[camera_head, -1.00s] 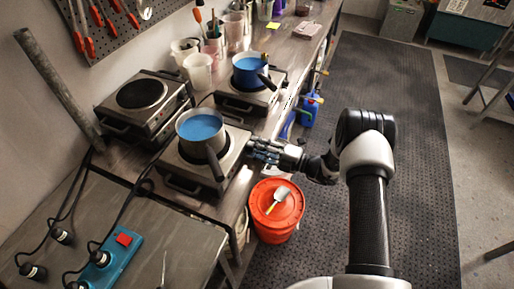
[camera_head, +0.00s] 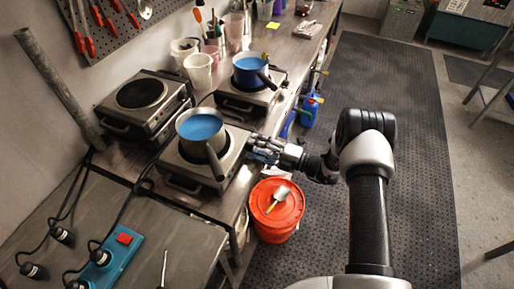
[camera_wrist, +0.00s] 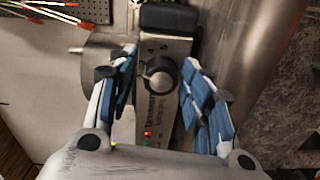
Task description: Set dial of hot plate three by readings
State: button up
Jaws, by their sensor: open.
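The near hot plate (camera_head: 193,165) carries a steel pot (camera_head: 203,132) of blue liquid, its handle pointing toward the front. In the wrist view its front panel shows a round black dial (camera_wrist: 160,72) with a pale pointer mark, plus small red and green lights (camera_wrist: 147,138). My gripper (camera_head: 263,152) is at that panel; in the wrist view its blue-padded fingers (camera_wrist: 158,80) are apart, one on each side of the dial. I see no clear contact. No number marking this plate and no readable reading shows.
A second hot plate (camera_head: 238,101) holds a blue pot (camera_head: 250,72) farther back. An empty hot plate (camera_head: 143,100) stands by the wall. A lidded orange bucket (camera_head: 276,222) with a scoop sits below my gripper. A power strip (camera_head: 115,257) lies front left. The dark floor mat (camera_head: 390,80) is clear.

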jog(key=shift+d+f, duration=0.1)
jog(key=shift+f, duration=0.05)
jog(key=v, duration=0.8)
dwell(0.4)
